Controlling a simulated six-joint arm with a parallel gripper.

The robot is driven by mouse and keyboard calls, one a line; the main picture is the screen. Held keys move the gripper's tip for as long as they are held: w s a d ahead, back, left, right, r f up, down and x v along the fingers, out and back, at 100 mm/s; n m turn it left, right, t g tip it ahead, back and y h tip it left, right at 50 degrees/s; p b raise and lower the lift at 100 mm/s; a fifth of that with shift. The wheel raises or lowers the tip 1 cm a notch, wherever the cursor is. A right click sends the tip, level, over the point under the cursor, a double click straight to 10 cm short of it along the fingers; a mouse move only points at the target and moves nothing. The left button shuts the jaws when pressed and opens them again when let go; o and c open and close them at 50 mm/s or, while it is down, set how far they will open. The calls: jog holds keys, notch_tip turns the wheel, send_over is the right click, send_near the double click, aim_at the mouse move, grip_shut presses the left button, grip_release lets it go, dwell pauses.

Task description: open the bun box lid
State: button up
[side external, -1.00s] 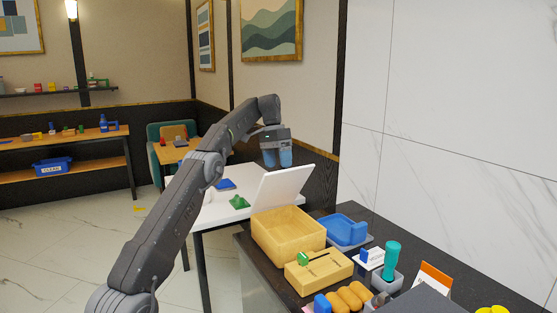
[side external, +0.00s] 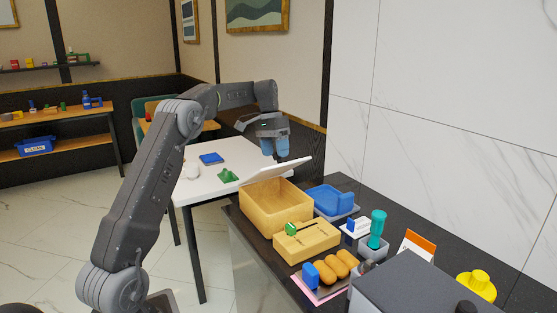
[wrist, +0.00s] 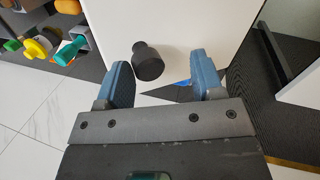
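The bun box (side external: 268,213) is a light wooden box on the dark counter, with its inside in view. Its white lid (side external: 278,170) stands open at the far side of the box, tilted back. My gripper (side external: 274,147) is just above and behind the lid's upper edge; I cannot tell if it touches. In the wrist view, my gripper (wrist: 157,82) is open, with its blue fingers apart. A black knob (wrist: 148,62) on a white surface, seemingly the lid (wrist: 190,28), shows between and beyond the fingers, not gripped.
A wooden slotted block (side external: 307,242), a blue tray (side external: 330,199), a teal-topped holder (side external: 376,228) and several buns (side external: 337,267) crowd the counter in front and to the right. A white table (side external: 200,185) with a blue item (side external: 211,158) and a green item (side external: 228,175) stands behind.

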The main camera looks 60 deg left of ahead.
aim_at(283, 168)
jog(key=d+f, duration=0.4)
jog(key=shift+d+f, duration=0.3)
notch_tip(283, 168, down, 5)
jog(key=d+y, duration=0.3)
jog(key=r, duration=1.4)
jog(key=shift+a, duration=0.35)
jog(key=s+d+r+m+t, duration=0.1)
jog(key=s+d+r+t, duration=0.2)
jog(key=s+d, duration=0.9)
jog(key=shift+s+d+r+y, duration=0.2)
jog(key=shift+s+d+y, duration=0.15)
jog(key=shift+d, duration=1.7)
